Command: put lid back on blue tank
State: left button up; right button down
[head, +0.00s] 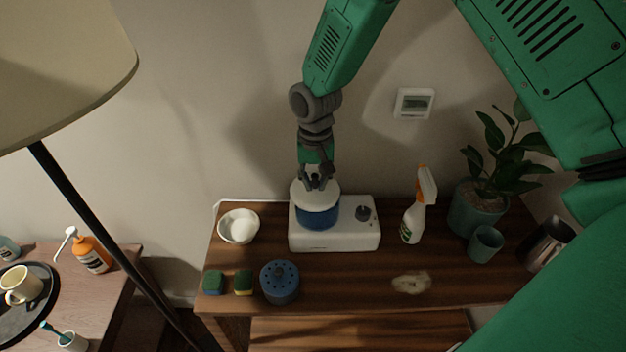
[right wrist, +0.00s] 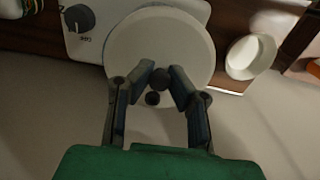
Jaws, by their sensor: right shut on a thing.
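The blue tank (head: 318,216) stands on the left part of a white machine base (head: 350,238) with a dark knob. The round white lid (head: 299,191) is over the tank's top and looks roughly level; I cannot tell whether it is fully seated. My right gripper (head: 318,182) comes down from above and is shut on the lid's small dark knob. In the right wrist view the lid (right wrist: 130,45) fills the middle, and the dark knob (right wrist: 161,79) is between the fingers. My left gripper is not in view.
On the wooden table, a white bowl (head: 238,229) stands left of the base, with two sponges (head: 243,282) and a blue holed container (head: 279,284) in front. A spray bottle (head: 419,208), plant pot (head: 476,211) and teal cup (head: 485,244) are right.

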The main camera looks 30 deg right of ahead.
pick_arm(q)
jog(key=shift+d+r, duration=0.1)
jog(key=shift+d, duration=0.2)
pick_arm(e)
jog(key=shift+d+f, duration=0.15)
jog(key=shift+d, duration=0.25)
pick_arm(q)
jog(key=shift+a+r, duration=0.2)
pick_arm(e)
jog(key=shift+a, duration=0.25)
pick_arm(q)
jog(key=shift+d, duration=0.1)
pick_arm(e)
jog(key=shift+d, duration=0.1)
jog(key=c, duration=1.4)
grip_release()
jog(key=shift+c, duration=0.2)
jog(key=shift+o, duration=0.4)
jog(key=o, duration=0.4)
pick_arm(q)
jog(key=shift+p, duration=0.3)
